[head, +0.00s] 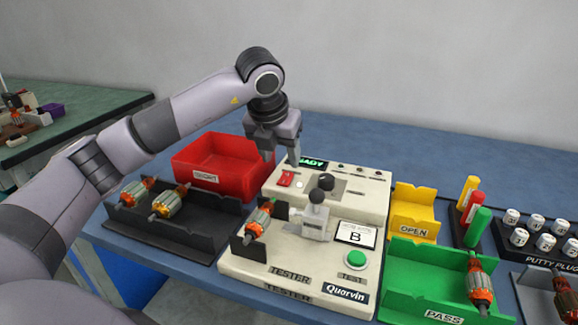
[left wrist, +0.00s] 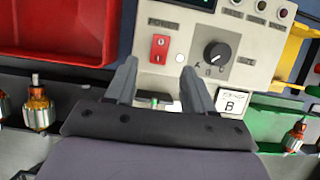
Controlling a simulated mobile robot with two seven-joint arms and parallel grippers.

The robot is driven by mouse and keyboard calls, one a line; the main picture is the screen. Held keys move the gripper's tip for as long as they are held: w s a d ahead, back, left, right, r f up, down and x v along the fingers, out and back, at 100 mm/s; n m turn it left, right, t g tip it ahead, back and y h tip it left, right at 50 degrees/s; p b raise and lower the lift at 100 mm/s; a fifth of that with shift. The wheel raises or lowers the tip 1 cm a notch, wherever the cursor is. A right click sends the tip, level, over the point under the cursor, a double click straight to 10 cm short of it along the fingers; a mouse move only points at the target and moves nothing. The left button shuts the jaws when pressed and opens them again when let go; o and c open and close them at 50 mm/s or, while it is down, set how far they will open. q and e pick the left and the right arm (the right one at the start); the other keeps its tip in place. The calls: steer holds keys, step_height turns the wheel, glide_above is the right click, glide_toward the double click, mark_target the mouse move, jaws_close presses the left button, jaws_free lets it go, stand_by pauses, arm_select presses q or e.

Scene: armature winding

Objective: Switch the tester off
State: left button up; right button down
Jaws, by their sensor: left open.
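The tester (head: 300,268) is a cream box with a raised back panel, standing in the middle of the blue table. Its red power switch (head: 286,179) is at the panel's left; it also shows in the left wrist view (left wrist: 160,48), under the word POWER. The green display (head: 313,163) is lit, its text partly hidden by a finger. My left gripper (head: 281,160) is open and empty, above and behind the switch in the head view. In the left wrist view the switch lies between and beyond the two fingertips. My right gripper is not in view.
A black knob (head: 326,182) and a grey clamp (head: 316,215) stand right of the switch. An armature (head: 258,220) rests at the tester's left. A red bin (head: 215,165) and a black tray (head: 180,235) are left; yellow and green trays (head: 430,275) are right.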

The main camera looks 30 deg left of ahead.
mark_target(285, 178)
arm_select(q)
steer(key=x, duration=0.5)
steer(key=shift+s, duration=0.15)
steer(key=shift+f, duration=0.4)
steer(key=shift+w, duration=0.2)
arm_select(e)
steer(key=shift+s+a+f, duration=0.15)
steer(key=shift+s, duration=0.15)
